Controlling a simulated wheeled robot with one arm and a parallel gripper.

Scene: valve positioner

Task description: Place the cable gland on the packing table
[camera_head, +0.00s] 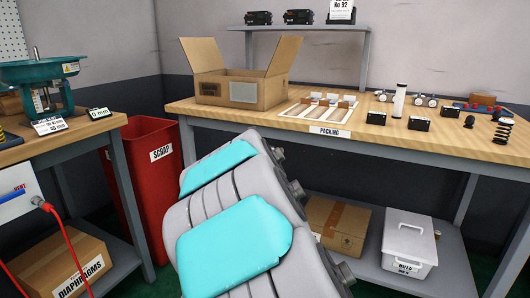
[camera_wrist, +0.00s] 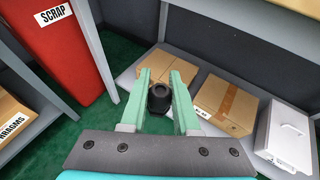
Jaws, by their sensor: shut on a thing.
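My gripper (camera_wrist: 161,92) shows in the wrist view, shut on the cable gland (camera_wrist: 160,99), a small black round part between the two green fingers. The gland is held over the gap in front of the packing table's lower shelf. The packing table (camera_head: 455,142) has a wooden top and a PACKING label on its front edge in the head view. A corner of its top (camera_wrist: 295,6) shows at the upper right of the wrist view. In the head view my arm stands in front of the table, and my gripper and the gland are not visible there.
On the table stand an open carton (camera_head: 240,92), a divided tray (camera_head: 290,111), several small parts and a black spring (camera_head: 502,131). Bare wood lies along the front right. A red scrap bin (camera_head: 150,190) stands left.

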